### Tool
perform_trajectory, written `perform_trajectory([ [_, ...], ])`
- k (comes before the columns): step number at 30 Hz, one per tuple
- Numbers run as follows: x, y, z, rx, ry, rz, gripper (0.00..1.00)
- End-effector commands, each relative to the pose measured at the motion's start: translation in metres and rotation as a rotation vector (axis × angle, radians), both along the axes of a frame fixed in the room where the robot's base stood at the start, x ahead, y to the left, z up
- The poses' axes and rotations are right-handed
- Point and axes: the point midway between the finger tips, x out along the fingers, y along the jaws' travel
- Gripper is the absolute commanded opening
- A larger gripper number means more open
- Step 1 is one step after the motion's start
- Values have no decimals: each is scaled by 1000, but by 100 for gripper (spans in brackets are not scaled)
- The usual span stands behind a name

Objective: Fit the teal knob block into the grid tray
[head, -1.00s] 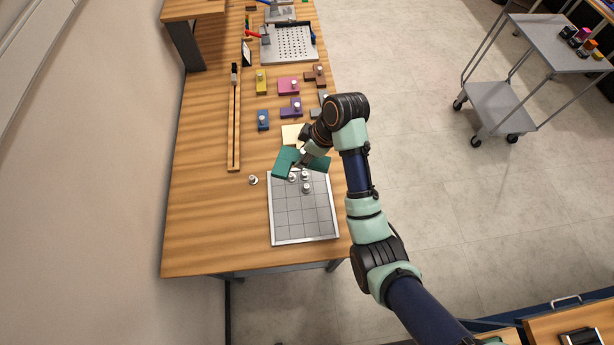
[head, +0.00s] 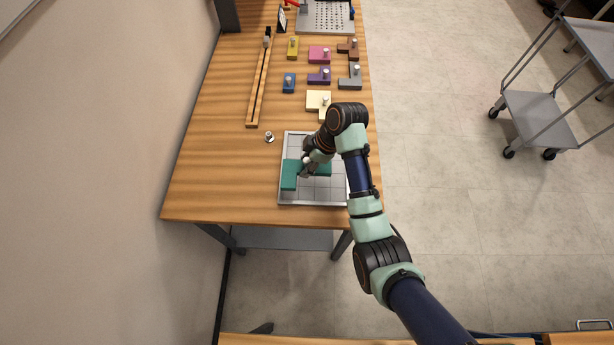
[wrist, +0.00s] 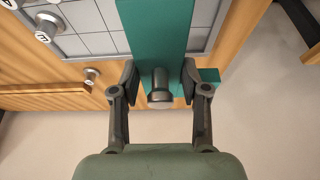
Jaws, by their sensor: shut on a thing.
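The teal knob block (head: 289,176) is an angled piece with a grey knob (wrist: 160,88). In the head view it appears over the middle and left of the grid tray (head: 325,191). I cannot tell whether it touches the tray floor. My gripper (head: 306,170) is shut on the teal block. In the wrist view its two fingers (wrist: 159,84) stand on either side of the knob and block, and the tray's grid (wrist: 95,20) shows behind. My arm hides the tray's far right part.
A small metal peg (head: 269,138) stands on the table left of the tray. Cream (head: 317,98), blue (head: 289,83), purple (head: 318,75) and other knob blocks lie farther back. A wooden rail (head: 259,88) is at the left. The table's front left is clear.

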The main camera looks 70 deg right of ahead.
Motion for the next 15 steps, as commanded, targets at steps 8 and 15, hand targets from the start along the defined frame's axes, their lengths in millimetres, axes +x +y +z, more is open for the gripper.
perform_trajectory([
  [8,0,0,-23,-1,0,1,7],
  [15,0,0,-59,1,1,-1,7],
])
